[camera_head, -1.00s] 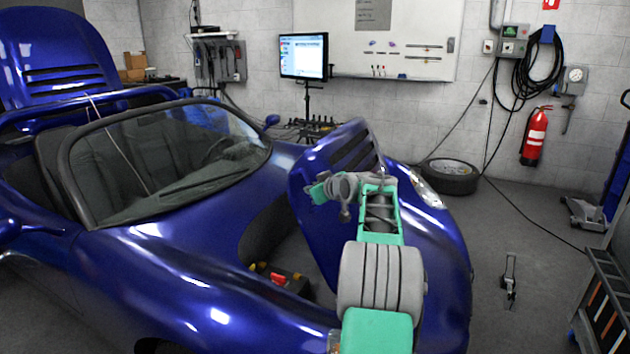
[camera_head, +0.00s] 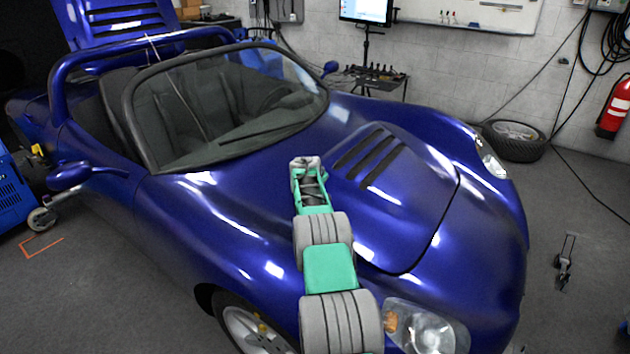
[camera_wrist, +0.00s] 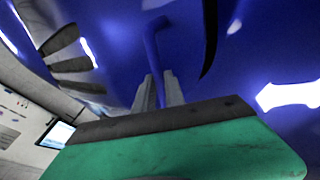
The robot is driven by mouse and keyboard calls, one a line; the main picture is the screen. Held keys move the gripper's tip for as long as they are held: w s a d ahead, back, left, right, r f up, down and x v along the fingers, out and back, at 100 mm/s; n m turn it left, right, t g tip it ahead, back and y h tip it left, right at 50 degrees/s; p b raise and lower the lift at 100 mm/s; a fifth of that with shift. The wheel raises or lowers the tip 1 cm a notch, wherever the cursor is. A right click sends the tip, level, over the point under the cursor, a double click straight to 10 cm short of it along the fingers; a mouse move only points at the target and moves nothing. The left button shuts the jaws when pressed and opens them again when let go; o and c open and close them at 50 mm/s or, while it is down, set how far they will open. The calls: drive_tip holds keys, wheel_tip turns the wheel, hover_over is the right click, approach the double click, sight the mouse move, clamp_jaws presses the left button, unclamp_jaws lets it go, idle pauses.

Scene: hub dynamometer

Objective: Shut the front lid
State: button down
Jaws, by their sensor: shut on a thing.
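The front lid (camera_head: 420,200) is the blue panel with dark slots on the car's nose. In the head view it lies down, looking level with the body around it, with a dark seam along its right and lower edge. Whether it is latched cannot be seen. In the wrist view the lid (camera_wrist: 115,50) fills the upper part, with its slots at left. My gripper (camera_wrist: 160,92) is shut on a blue bent bar (camera_wrist: 155,45) that stands out by the lid. In the head view my arm reaches over the lid's left side, and the fingertips cannot be made out.
The blue car (camera_head: 240,200) fills the middle, its windshield (camera_head: 230,100) behind my arm. A rear panel (camera_head: 120,20) stands raised. A tyre (camera_head: 515,140) and a fire extinguisher (camera_head: 615,108) are at right. The floor (camera_head: 590,220) right of the car is mostly clear.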

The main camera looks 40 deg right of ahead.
drive_tip(key=shift+w+d+f+g, duration=0.15)
drive_tip(key=shift+f+g, duration=0.15)
drive_tip(key=shift+f, duration=0.4)
drive_tip(key=c, duration=1.6)
unclamp_jaws()
drive_tip(key=shift+o, duration=1)
drive_tip(key=shift+a, duration=0.2)
drive_tip(key=v, duration=0.7)
drive_tip(key=shift+a+r, duration=0.25)
drive_tip(key=shift+a, duration=0.05)
